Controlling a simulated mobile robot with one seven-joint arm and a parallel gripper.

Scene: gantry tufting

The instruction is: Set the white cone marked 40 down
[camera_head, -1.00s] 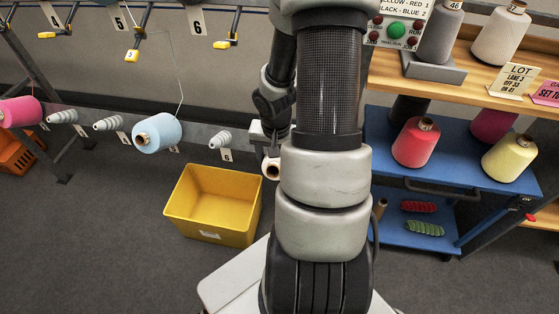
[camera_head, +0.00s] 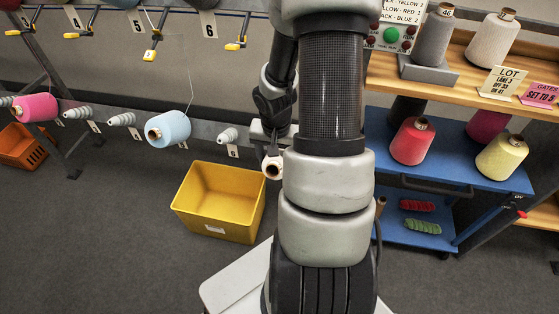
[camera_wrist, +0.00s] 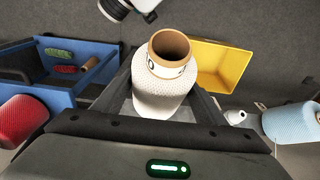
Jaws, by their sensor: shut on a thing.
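The white cone (camera_wrist: 160,98) is upright between the two fingers of my gripper (camera_wrist: 163,88) in the wrist view. Its brown tube opening faces the camera, and its label shows only part of its mark, ending in 0. In the head view my arm hides most of this cone; its open tube end (camera_head: 272,169) shows just left of my arm. My gripper is shut on it and holds it above the floor, in front of the rail and just right of the yellow bin.
A yellow bin (camera_head: 219,201) stands on the floor. Pink (camera_head: 36,107) and light blue (camera_head: 168,129) cones sit on the rail; peg 6 (camera_head: 228,135) is bare. The blue cart (camera_head: 460,177) holds red and yellow cones. Another white cone (camera_head: 494,42) stands on the wooden shelf (camera_head: 460,82).

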